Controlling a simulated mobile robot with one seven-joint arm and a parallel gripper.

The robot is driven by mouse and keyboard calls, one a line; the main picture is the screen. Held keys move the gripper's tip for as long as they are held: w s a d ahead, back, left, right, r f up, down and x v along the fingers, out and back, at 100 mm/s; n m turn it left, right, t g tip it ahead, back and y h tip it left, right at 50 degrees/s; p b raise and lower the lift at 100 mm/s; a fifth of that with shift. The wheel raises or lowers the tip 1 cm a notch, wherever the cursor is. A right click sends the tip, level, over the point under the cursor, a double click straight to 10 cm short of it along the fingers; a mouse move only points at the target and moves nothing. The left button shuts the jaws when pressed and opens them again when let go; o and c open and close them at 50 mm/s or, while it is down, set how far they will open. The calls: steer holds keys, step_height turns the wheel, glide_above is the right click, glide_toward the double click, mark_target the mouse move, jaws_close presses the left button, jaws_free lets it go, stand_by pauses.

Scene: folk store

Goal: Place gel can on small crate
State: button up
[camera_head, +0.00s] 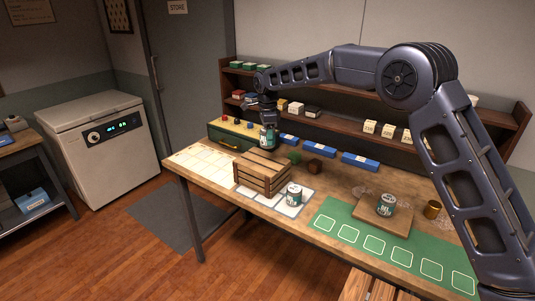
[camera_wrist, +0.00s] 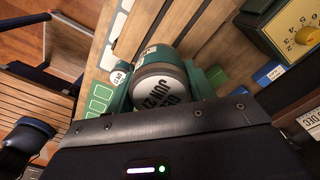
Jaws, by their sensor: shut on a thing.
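My gripper (camera_head: 268,128) is shut on a can (camera_head: 267,139), held upright or nearly so above the back of the small wooden crate (camera_head: 262,178). In the head view the can looks apart from the crate top, but the exact gap cannot be told.
A similar can (camera_head: 294,195) stands right of the crate, and another (camera_head: 386,204) on a wooden board. A green mat (camera_head: 350,236), a brass cup (camera_head: 432,210) and blue boxes (camera_head: 324,149) share the table. A green case (camera_head: 232,137) and shelf (camera_head: 385,101) stand behind.

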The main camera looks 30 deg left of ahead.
steer(key=shift+f, duration=4.05)
steer(key=shift+f, duration=0.1)
steer(key=o, duration=1)
steer(key=shift+o, duration=0.2)
step_height(320, 180, up, 12)
steer(key=shift+f, duration=0.25)
steer(key=shift+r, duration=0.4)
